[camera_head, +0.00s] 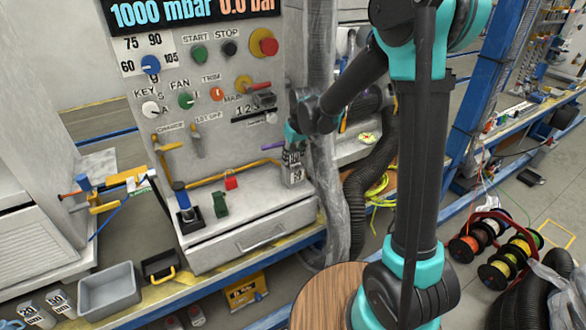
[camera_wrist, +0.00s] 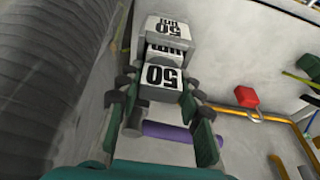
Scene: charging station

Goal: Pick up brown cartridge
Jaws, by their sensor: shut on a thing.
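A grey cartridge-like block with a white label reading 50 (camera_wrist: 162,77) sits between my fingers in the wrist view. My gripper (camera_wrist: 165,108) is shut on this block, one green and grey finger on each side. Just beyond it is another grey-white face marked 50 µm (camera_wrist: 167,30); I cannot tell whether it is the same piece. In the head view the labelled block (camera_head: 292,165) stands upright at the right end of the bench ledge, below my gripper (camera_head: 292,142). No clearly brown cartridge shows.
A purple cylinder (camera_wrist: 167,132) lies by my fingers. A ribbed grey hose (camera_wrist: 60,65) runs close on the left. A red padlock (camera_wrist: 246,97) and yellow pipe (camera_wrist: 235,110) are on the right. A grey bin (camera_head: 108,291) stands lower left.

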